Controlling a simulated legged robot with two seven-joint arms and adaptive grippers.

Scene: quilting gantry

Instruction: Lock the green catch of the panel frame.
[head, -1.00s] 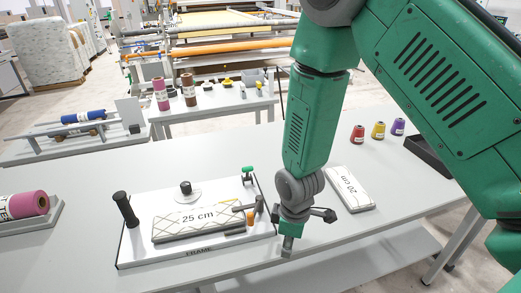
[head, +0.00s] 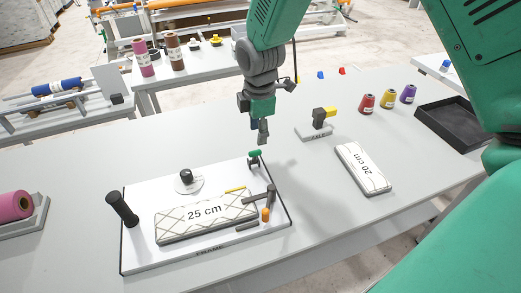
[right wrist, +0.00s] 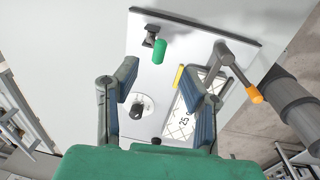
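The panel frame (head: 150,200) is a white board with a quilted 25 cm panel (head: 175,227) on it. Its green catch (head: 255,154) stands at the back right corner and also shows in the right wrist view (right wrist: 160,50). A grey lever with an orange end (head: 266,214) is at the right side of the panel. My right gripper (head: 262,136) hangs just above and behind the green catch, apart from it. In the right wrist view its two fingers (right wrist: 165,92) are spread with nothing between them. My left gripper is not in view.
A black post (head: 122,209) and a black knob (head: 186,176) stand on the frame. To the right are a 20 cm panel (head: 363,168), a small stand with a yellow part (head: 318,124), several thread cones (head: 388,98) and a black tray (head: 450,123).

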